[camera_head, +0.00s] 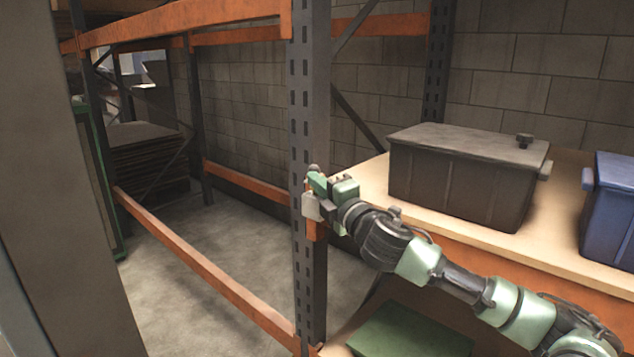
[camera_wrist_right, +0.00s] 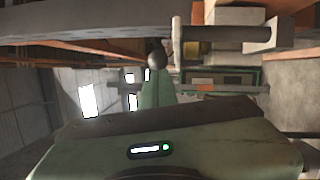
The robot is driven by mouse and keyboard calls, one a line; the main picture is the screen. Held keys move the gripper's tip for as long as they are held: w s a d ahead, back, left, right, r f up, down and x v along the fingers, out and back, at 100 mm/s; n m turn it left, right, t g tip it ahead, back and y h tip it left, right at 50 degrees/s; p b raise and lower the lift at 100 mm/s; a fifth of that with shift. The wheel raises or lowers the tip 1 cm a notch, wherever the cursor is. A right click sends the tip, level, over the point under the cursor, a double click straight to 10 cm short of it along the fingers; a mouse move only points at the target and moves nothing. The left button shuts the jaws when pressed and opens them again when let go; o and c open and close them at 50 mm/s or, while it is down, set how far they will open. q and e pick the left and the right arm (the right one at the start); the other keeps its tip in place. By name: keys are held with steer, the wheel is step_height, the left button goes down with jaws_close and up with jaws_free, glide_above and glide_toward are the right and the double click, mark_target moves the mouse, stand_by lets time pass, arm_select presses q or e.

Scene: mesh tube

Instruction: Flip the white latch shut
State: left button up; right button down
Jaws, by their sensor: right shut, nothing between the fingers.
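A pale, whitish latch-like piece (camera_head: 311,207) sits on the dark perforated upright (camera_head: 309,110), just below my right gripper. My right gripper (camera_head: 315,176) is shut and empty, with its tips close against the upright. I cannot tell whether they touch the pale piece. In the right wrist view, the green closed fingers (camera_wrist_right: 157,90) end near a dark round knob (camera_wrist_right: 157,61). A pale upright bar (camera_wrist_right: 178,44) with a dark rod stands right beside the knob. The exact latch position is hard to tell. My left gripper is not in view.
A wooden shelf (camera_head: 365,200) on the right holds a dark lidded bin (camera_head: 455,190) and a blue bin (camera_head: 610,210). An orange beam (camera_head: 200,268) runs low to the left of the upright. The concrete floor (camera_head: 215,235) behind it is clear.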

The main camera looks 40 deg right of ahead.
steer(key=shift+w+d+m+h+p, duration=0.6)
steer(key=shift+w+h, duration=0.1)
steer(key=shift+h, duration=0.3)
steer(key=shift+f, duration=0.15)
